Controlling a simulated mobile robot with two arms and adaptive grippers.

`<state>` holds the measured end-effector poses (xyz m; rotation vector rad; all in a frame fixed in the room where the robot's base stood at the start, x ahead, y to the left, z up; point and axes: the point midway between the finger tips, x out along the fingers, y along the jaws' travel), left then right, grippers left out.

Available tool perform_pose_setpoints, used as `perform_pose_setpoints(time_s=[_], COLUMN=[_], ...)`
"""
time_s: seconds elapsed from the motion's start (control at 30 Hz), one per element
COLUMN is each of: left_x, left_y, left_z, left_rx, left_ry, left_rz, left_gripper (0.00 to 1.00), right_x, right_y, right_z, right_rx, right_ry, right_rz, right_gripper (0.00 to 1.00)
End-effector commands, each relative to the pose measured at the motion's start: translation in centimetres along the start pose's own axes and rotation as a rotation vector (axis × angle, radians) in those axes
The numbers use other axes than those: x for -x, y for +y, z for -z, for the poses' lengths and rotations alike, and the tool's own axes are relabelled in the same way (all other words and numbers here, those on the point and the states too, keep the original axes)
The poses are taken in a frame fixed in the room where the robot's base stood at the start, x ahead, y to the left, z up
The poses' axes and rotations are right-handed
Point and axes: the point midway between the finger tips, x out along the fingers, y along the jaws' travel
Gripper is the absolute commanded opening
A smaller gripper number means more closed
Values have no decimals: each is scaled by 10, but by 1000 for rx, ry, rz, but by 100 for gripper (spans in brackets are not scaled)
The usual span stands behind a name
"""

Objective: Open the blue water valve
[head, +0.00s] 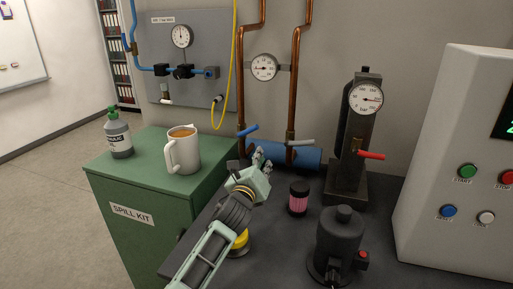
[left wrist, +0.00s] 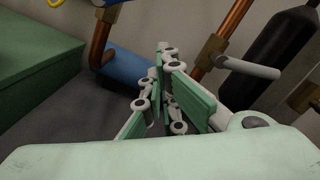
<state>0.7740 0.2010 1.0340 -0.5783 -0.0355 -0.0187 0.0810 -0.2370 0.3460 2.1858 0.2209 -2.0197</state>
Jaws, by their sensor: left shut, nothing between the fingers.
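The blue valve handle (head: 247,130) sits on the left copper pipe, tilted up to the right. In the left wrist view only a bit of blue at the top edge may be part of it. My left gripper (head: 262,160) is below and slightly right of the handle in the head view, apart from it. Its fingers (left wrist: 167,52) are shut and empty, pointing toward the pipes. My right gripper is not in view.
A grey lever (head: 300,142) is on the right copper pipe, also in the left wrist view (left wrist: 248,67). A blue cylinder (head: 305,157) lies behind my gripper. A red lever (head: 371,155), pink-banded jar (head: 298,198) and dark pump (head: 342,235) stand right. A mug (head: 183,153) stands on the green cabinet (head: 140,190).

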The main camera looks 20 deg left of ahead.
Motion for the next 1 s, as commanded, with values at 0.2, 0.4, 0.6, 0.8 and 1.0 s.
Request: perform_pose_setpoints(time_s=[0.2,0.4,0.6,0.8,1.0], left_x=[-15,-18,-18,-18,-18], left_y=[-2,0,0,0,-2], left_z=[-28,-39,-39,-39,-42], left_rx=[0,-1,1,2,37], left_ry=[-2,0,0,0,0], left_rz=[0,0,0,0,-2], left_gripper=[0,0,0,0,0], right_x=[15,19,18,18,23], right_y=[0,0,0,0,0], right_z=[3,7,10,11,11], right_rx=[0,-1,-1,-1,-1], right_ry=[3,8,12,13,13], right_rz=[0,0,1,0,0], right_gripper=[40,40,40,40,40])
